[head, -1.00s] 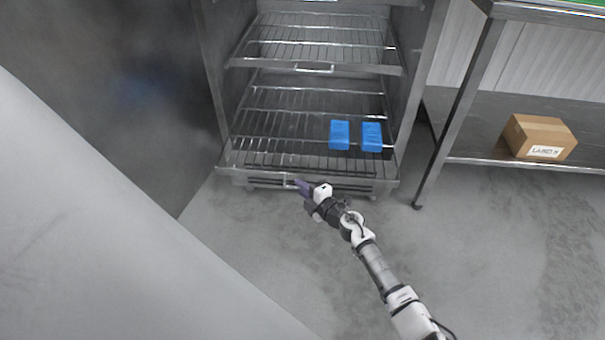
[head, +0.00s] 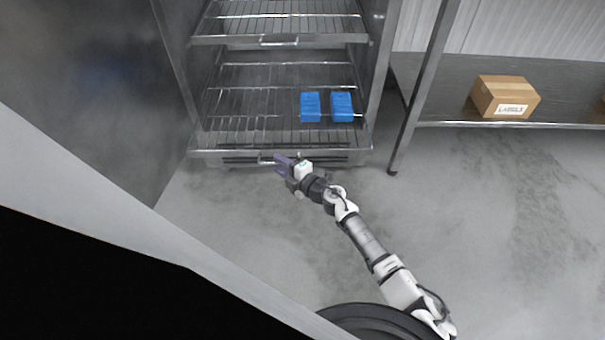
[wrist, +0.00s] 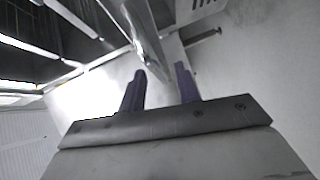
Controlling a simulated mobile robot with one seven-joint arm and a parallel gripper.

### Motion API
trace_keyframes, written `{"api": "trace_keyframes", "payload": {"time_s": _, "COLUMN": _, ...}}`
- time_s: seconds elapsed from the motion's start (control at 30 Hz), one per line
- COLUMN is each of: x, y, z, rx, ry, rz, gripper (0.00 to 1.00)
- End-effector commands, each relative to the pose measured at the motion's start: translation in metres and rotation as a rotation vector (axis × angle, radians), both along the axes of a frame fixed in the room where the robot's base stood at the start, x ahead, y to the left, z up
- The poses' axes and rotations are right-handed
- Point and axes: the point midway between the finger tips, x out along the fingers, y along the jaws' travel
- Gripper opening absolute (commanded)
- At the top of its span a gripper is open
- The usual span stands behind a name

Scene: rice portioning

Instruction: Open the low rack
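The low rack (head: 235,142) is a wire shelf at the bottom of an open metal cabinet, with a metal front edge and a small handle (head: 266,159) below it. Two blue blocks lie on this rack, a left one (head: 310,107) and a right one (head: 342,107). My gripper (head: 280,166) is just in front of the rack's front, right beside the handle. In the wrist view its two purple fingers (wrist: 160,72) are apart, and a shiny metal bar (wrist: 146,42) shows at the gap between the tips. I cannot tell whether they touch it.
An upper wire rack (head: 275,25) with its own handle sits above. A large grey door-like panel (head: 95,110) stands at the left. A metal table's lower shelf (head: 440,100) at the right bears a labelled cardboard box (head: 503,97). The floor (head: 440,220) right of my arm is clear.

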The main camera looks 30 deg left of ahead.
Motion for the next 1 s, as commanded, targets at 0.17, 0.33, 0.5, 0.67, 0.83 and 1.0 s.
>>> {"api": "trace_keyframes", "payload": {"time_s": 0.17, "x": -0.005, "y": -0.029, "z": 0.006, "rx": 0.001, "ry": 0.000, "rz": -0.004, "gripper": 0.32}}
{"api": "trace_keyframes", "payload": {"time_s": 0.33, "x": -0.011, "y": -0.056, "z": 0.010, "rx": 0.000, "ry": 0.000, "rz": -0.003, "gripper": 0.32}}
{"api": "trace_keyframes", "payload": {"time_s": 0.5, "x": -0.018, "y": -0.083, "z": 0.013, "rx": 0.000, "ry": 0.000, "rz": -0.003, "gripper": 0.32}}
{"api": "trace_keyframes", "payload": {"time_s": 0.67, "x": -0.023, "y": -0.102, "z": 0.015, "rx": 0.000, "ry": 0.001, "rz": -0.002, "gripper": 0.32}}
{"api": "trace_keyframes", "payload": {"time_s": 0.83, "x": -0.026, "y": -0.112, "z": 0.016, "rx": 0.000, "ry": 0.001, "rz": 0.001, "gripper": 0.32}}
{"api": "trace_keyframes", "payload": {"time_s": 1.0, "x": -0.027, "y": -0.113, "z": 0.016, "rx": 0.001, "ry": 0.001, "rz": 0.002, "gripper": 0.32}}
